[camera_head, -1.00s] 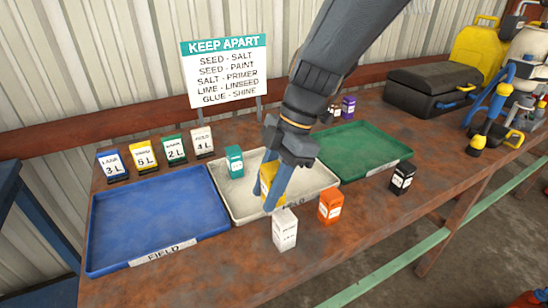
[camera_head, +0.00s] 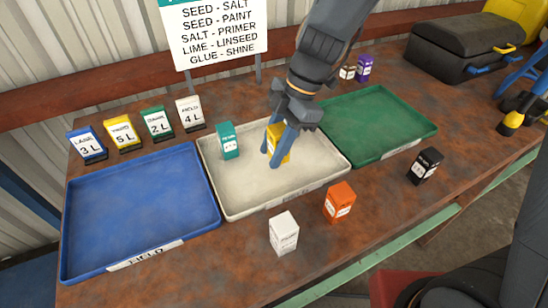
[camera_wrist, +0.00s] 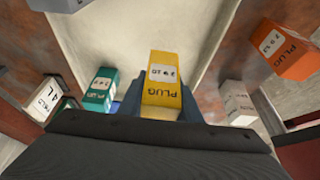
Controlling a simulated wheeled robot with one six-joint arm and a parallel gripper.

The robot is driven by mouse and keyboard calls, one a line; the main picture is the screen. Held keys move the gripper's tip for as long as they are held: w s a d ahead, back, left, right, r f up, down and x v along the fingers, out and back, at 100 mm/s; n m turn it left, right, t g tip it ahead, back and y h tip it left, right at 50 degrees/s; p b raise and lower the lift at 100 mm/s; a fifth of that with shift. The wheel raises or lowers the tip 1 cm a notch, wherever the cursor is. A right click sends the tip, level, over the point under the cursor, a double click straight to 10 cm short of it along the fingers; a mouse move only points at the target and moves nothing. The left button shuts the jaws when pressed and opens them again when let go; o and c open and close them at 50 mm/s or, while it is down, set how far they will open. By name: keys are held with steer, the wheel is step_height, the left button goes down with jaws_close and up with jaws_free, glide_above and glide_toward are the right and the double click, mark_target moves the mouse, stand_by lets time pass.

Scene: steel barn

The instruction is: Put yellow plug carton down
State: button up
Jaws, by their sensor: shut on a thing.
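The yellow plug carton (camera_head: 279,142) is between the fingers of my gripper (camera_head: 276,150), which is shut on it. In the wrist view the carton (camera_wrist: 162,85) sits upright in the jaws with its PLUG label showing. A teal carton (camera_head: 228,140) stands in the same tray, to the left of my gripper.
A blue tray (camera_head: 140,215) lies at left and a green tray (camera_head: 375,125) at right. White (camera_head: 283,232), orange (camera_head: 339,200) and black (camera_head: 424,165) cartons stand in front. Several number cards line the back left. A KEEP APART sign (camera_head: 215,35) stands behind.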

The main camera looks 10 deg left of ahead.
steer(key=shift+f+p, duration=0.35)
steer(key=shift+f, duration=1.85)
steer(key=shift+f, duration=0.15)
steer(key=o, duration=1.1)
steer(key=b+v, duration=0.3)
steer(key=v, duration=0.9)
steer(key=s+d+f+m+t+h, duration=0.1)
steer(key=d+f+m, duration=0.1)
steer(key=d+m, duration=0.4)
steer(key=s+d+f+m+t+h, duration=0.1)
steer(key=s+d+f+m, duration=0.1)
steer(key=d+m, duration=0.5)
steer(key=s+d+f+m+t+h, duration=0.1)
steer(key=d+f+m, duration=0.2)
steer(key=d+m, duration=0.3)
steer(key=shift+s+d+f+m+h, duration=0.1)
steer(key=shift+m+h, duration=0.05)
steer(key=shift+m, duration=0.75)
steer(key=shift+s+d+f+m+h, duration=0.1)
steer(key=shift+m+h, duration=0.05)
steer(key=shift+m, duration=0.75)
steer(key=shift+s+d+f+m, duration=0.15)
steer(key=shift+s+d+m, duration=0.15)
steer(key=shift+d+m, duration=0.45)
